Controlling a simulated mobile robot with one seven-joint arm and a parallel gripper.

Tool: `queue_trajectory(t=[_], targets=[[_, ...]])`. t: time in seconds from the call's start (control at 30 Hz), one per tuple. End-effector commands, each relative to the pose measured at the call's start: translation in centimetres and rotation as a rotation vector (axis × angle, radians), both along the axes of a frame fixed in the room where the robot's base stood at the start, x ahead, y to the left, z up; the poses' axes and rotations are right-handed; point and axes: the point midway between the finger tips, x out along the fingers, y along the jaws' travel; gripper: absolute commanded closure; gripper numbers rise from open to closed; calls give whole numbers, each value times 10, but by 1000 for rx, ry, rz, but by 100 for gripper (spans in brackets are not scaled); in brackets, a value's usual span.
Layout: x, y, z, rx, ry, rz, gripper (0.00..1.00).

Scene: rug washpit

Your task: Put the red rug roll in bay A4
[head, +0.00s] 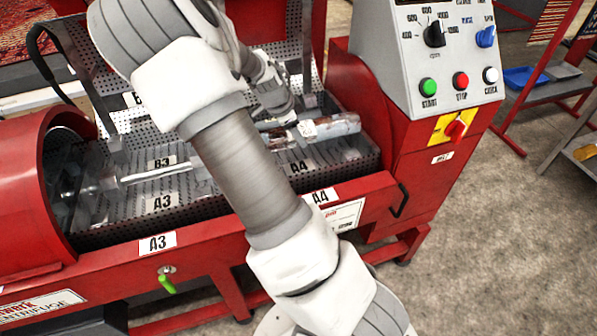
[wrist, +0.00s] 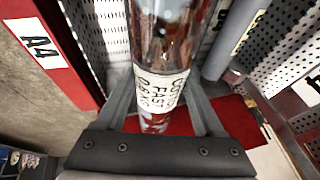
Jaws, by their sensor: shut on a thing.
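The red rug roll shows in the wrist view (wrist: 172,35) as a dark red, glossy wrapped roll with a white printed band. My gripper (wrist: 160,108) is shut on it, with one finger on each side near the band. In the head view the roll (head: 330,127) lies across the right end of the perforated basket, and my gripper (head: 284,112) is at its left part, partly hidden by my arm. Bay A4 (head: 318,160) is the right front bay, marked by A4 labels. The roll appears above or at its back edge; I cannot tell its exact height.
Bay A3 (head: 165,222) lies to the left, with a B3 label (head: 161,162) behind it. A pale bar (head: 150,172) runs along the basket. The red drum housing (head: 30,190) closes the left end, and the control panel (head: 430,60) stands at the right.

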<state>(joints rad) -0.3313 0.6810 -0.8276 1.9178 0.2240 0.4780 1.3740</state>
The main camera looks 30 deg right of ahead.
Motion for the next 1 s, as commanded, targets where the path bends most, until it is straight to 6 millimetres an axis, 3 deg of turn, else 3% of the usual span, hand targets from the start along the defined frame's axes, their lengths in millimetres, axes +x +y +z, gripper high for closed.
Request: queue_trajectory(t=[0.7,0.97,1.0], targets=[[-1,-1,-94,-1,1,-2,100],[0,0,-99,-1,-2,0,100],[0,0,-101,0,1,0,26]])
